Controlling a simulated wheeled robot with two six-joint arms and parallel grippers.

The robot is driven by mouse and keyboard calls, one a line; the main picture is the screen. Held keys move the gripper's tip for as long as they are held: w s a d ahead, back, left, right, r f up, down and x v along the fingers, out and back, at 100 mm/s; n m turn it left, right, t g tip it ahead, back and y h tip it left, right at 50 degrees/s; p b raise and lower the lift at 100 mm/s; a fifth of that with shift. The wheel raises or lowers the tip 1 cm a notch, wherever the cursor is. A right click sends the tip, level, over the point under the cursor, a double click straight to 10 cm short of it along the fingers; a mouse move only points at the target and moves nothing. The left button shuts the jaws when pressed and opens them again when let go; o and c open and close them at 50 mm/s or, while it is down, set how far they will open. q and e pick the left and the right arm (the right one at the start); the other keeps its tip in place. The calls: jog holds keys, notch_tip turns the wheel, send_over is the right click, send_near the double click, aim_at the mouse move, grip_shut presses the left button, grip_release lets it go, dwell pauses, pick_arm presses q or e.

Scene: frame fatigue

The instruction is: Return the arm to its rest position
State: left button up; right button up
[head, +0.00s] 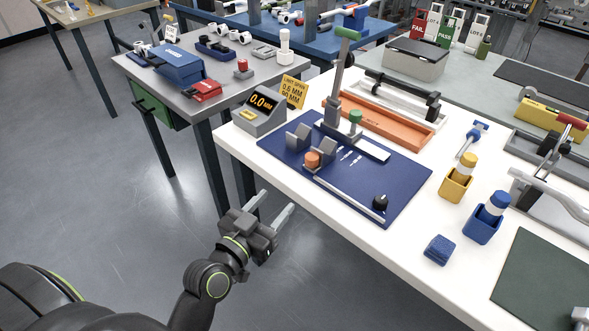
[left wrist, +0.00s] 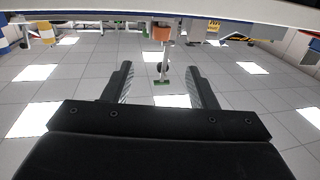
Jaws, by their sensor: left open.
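My left gripper (head: 269,207) is open and empty. It is in front of the near edge of the white table (head: 235,150), over open floor, apart from everything on the table. My left arm comes in from the lower left of the head view and is bent. My right gripper does not show clearly in either view.
On the white table lie a blue mat (head: 400,205) with a fixture, a gauge display (head: 262,108), an orange tray (head: 385,122), a yellow holder (head: 455,187), a blue holder (head: 481,226) and a blue block (head: 439,250). A grey side table (head: 235,85) stands behind. Floor at left is clear.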

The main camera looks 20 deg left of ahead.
pick_arm(q)
jog(key=s+a+f+n+g+y+p, duration=0.1)
jog(key=s+a+f+g, duration=0.15)
jog(key=f, duration=0.85)
jog(key=s+a+f+g+y+p, duration=0.1)
jog(key=s+f+g+p, duration=0.15)
jog(key=f, duration=0.85)
jog(key=s+a+f+n+g+y+p, duration=0.1)
jog(key=s+f+g, duration=0.25)
jog(key=f, duration=0.75)
jog(key=s+a+f+g, duration=0.1)
jog(key=s+f, duration=0.3)
jog(key=s, duration=0.5)
jog(key=s+a+f+g+p, duration=0.1)
jog(key=s+f+g, duration=0.3)
jog(key=s, duration=0.5)
jog(key=s+a+f+g+p, duration=0.1)
jog(key=s+f+g, duration=0.2)
jog(key=s+f, duration=0.3)
jog(key=s, duration=0.4)
jog(key=shift+a+f+y, duration=0.2)
jog(key=shift+f+y, duration=0.05)
jog(key=shift+y, duration=0.15)
